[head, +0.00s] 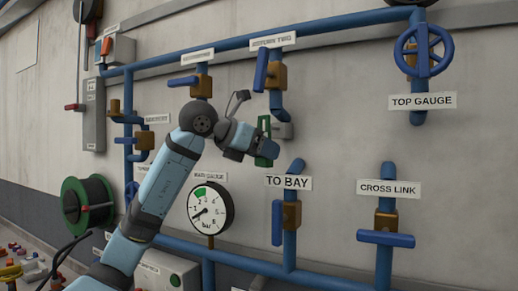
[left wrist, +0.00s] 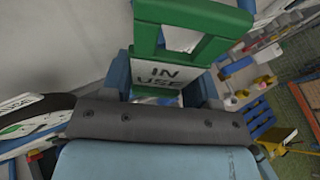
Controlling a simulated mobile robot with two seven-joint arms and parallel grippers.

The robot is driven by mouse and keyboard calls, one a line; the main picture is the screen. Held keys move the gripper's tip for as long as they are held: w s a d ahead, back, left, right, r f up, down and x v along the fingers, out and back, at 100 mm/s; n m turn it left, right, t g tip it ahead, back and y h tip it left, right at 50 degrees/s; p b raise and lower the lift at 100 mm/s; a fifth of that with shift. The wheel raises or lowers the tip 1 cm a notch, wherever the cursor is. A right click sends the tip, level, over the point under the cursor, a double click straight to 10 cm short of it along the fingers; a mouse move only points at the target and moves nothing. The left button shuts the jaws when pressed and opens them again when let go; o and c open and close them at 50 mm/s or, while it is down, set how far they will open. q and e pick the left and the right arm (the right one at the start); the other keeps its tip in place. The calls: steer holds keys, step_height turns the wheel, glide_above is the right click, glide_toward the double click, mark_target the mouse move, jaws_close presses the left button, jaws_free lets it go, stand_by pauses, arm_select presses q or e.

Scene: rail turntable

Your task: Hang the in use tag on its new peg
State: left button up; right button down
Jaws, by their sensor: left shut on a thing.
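The in use tag (left wrist: 160,72) is a green frame with a white panel lettered IN USE and an open loop at its top. In the left wrist view it sits between the blue fingers of my left gripper (left wrist: 166,88), which is shut on it. My right gripper is out of view.
Blue pipes with brass valves surround the gripper: a blue-handled valve (head: 268,73) above, the TO BAY valve (head: 291,214) below right, and a round gauge (head: 211,210) below left. A hose reel (head: 88,204) hangs left. Bare wall lies right of the grey block.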

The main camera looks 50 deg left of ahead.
arm_select(q)
steer(key=shift+w+a+f+p, duration=0.2)
steer(key=shift+w+a, duration=0.1)
steer(key=shift+w, duration=0.65)
steer(key=shift+w+a+f+p, duration=0.15)
steer(key=shift+w+a, duration=0.15)
steer(key=shift+w, duration=0.6)
steer(key=shift+w+a+f+p, duration=0.2)
steer(key=shift+w+a, duration=0.1)
steer(key=shift+w, duration=0.65)
steer(key=o, duration=1)
